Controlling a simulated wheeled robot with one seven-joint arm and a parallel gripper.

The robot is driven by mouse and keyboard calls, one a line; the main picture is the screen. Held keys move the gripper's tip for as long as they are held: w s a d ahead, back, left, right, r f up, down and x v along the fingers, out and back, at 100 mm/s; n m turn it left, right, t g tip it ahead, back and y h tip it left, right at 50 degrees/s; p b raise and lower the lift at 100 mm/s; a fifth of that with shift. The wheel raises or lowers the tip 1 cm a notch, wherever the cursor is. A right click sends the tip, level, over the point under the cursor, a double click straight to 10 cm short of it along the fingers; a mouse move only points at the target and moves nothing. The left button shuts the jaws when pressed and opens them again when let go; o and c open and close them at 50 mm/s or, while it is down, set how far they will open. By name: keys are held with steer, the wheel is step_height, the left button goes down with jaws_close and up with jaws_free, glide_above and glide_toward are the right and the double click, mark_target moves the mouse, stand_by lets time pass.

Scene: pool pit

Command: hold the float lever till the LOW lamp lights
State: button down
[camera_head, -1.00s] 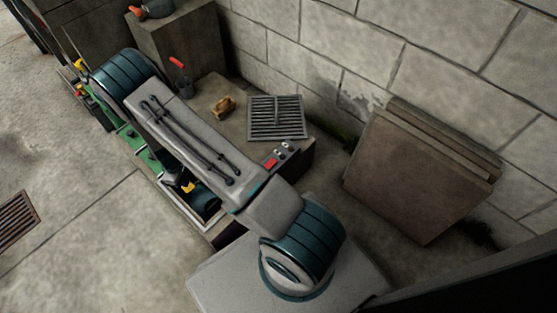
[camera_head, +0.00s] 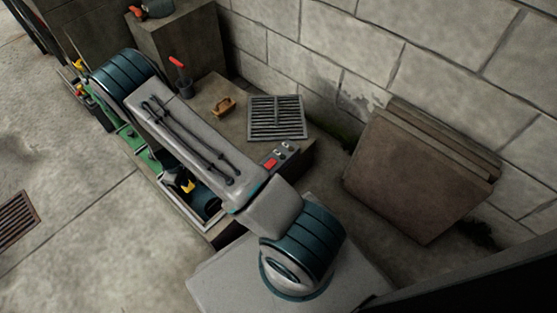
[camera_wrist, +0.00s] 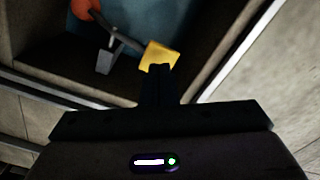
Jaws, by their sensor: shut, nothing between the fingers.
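In the wrist view the float lever (camera_wrist: 126,40) is a dark rod with a yellow pad (camera_wrist: 162,56) at its near end and an orange ball (camera_wrist: 83,7) at its far end. A grey bracket (camera_wrist: 106,61) stands beside the rod. My gripper (camera_wrist: 160,70) is shut and empty, its tips overlapping the pad's near edge in the picture; I cannot tell whether they press on it. In the head view the yellow pad (camera_head: 188,186) shows in the open pit. A small control panel (camera_head: 279,157) has a red part and small round fittings; I cannot read which one is the LOW lamp or whether it is lit.
A grate (camera_head: 276,117), a tan object (camera_head: 223,107) and a dark cup with a red handle (camera_head: 181,80) sit on the ledge beside my arm. Brown boards (camera_head: 420,175) lean against the block wall. The concrete floor at left is open around a drain grate (camera_head: 17,220).

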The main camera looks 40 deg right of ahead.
steer(key=shift+f, duration=0.25)
steer(key=shift+f+b, duration=1.45)
steer(key=shift+f, duration=0.35)
steer(key=shift+d+r, duration=0.1)
stand_by(4.6)
steer(key=shift+r+p, duration=2.75)
steer(key=shift+r, duration=1.3)
